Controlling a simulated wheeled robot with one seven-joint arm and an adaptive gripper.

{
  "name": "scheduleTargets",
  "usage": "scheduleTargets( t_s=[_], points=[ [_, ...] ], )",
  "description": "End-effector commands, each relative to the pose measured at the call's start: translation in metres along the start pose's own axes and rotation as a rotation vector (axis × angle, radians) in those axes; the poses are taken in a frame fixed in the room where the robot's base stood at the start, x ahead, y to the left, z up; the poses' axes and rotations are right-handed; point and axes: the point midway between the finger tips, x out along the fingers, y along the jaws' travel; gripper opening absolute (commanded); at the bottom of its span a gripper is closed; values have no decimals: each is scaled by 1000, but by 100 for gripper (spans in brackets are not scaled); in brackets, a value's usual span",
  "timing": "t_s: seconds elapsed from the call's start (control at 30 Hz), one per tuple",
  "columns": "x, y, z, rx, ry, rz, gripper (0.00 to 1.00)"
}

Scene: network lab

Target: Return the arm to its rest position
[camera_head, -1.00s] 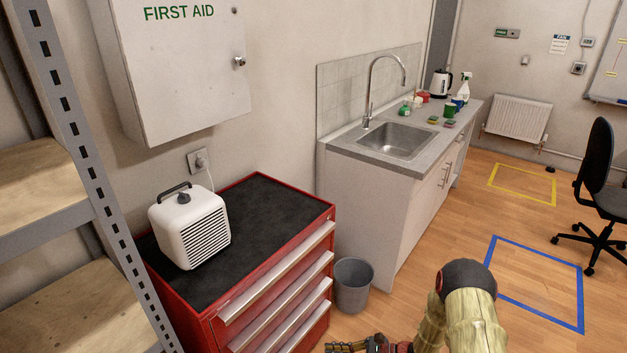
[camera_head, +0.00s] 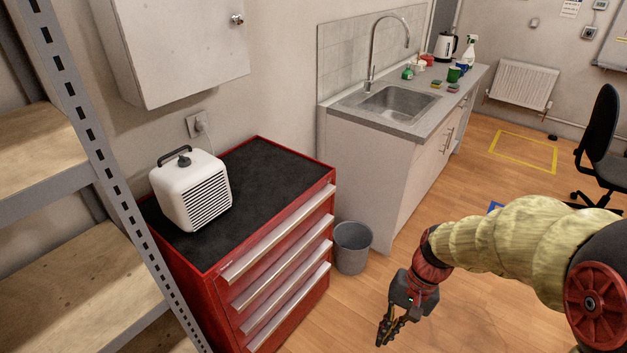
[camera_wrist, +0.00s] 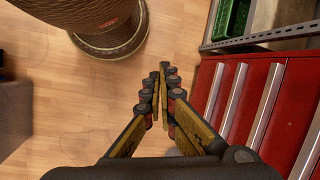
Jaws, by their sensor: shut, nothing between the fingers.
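My arm reaches in from the right of the head view, with its yellowish sleeved links folded downward. My gripper (camera_head: 388,333) hangs at its end over the wood floor, in front of and to the right of the red drawer cabinet (camera_head: 290,262). In the wrist view my gripper (camera_wrist: 162,75) has its fingers together with nothing between them. The cabinet's drawer fronts (camera_wrist: 262,105) show to the right of the fingers in that view, apart from them.
A white heater (camera_head: 192,190) stands on the cabinet. A grey bin (camera_head: 352,248) is on the floor between cabinet and sink counter (camera_head: 372,190). A metal shelf (camera_head: 75,130) is at left, an office chair (camera_head: 600,145) at right. Open floor lies around the gripper.

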Motion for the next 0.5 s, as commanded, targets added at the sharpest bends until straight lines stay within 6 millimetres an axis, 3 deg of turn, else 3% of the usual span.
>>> scheduleTargets(
  t_s=[0.1,0.5],
  points=[
    [-30,10,15,-99,115,65,0],
    [-116,30,68,-338,475,211,0]
  ],
)
